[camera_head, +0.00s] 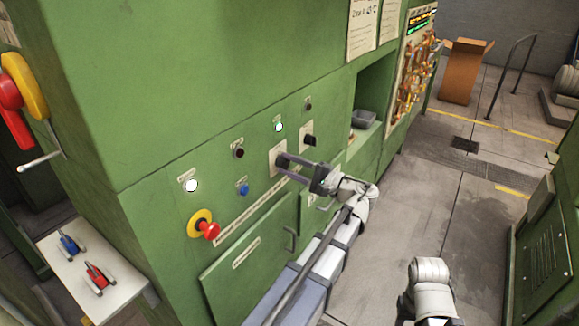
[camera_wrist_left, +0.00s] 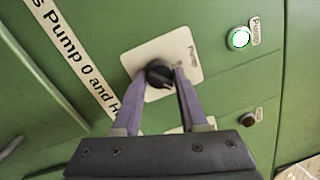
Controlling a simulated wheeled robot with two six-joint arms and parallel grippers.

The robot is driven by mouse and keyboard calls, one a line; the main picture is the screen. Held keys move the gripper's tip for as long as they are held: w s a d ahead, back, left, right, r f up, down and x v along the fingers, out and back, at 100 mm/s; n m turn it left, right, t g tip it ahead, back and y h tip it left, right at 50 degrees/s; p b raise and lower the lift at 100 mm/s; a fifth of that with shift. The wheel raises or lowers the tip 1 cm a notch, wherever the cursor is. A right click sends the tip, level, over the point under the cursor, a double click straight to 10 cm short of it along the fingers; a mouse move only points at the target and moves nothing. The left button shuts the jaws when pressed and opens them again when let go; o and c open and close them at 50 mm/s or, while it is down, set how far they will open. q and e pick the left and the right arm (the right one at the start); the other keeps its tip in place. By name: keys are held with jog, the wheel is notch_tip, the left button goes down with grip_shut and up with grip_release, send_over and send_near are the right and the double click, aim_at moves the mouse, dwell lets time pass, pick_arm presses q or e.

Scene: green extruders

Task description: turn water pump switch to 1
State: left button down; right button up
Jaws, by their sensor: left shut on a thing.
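The pump switch is a black rotary knob (camera_wrist_left: 158,70) on a pale square plate (camera_wrist_left: 188,48) on the green machine panel. My left gripper (camera_wrist_left: 161,82) has one finger on each side of the knob and is shut on it. The knob's exact pointing and the position marks cannot be read. My right gripper is out of view.
A lit green button (camera_wrist_left: 239,39) is right of the plate. The panel also has a second black switch (camera_head: 309,140), a blue button (camera_head: 242,189), a white light (camera_head: 190,185) and a red emergency stop (camera_head: 209,229). Open floor (camera_head: 400,210) lies to the right.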

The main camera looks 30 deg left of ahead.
pick_arm(q)
jog(key=shift+f+m, duration=0.15)
jog(key=shift+m, duration=0.55)
jog(key=shift+s+m, duration=0.1)
jog(key=shift+m, duration=0.2)
jog(key=shift+c, duration=2.3)
grip_release()
jog(key=d, duration=0.7)
jog(key=shift+d+f+b, duration=0.25)
jog(key=shift+d+b, duration=0.1)
jog(key=shift+d, duration=0.05)
jog(key=shift+s, duration=0.1)
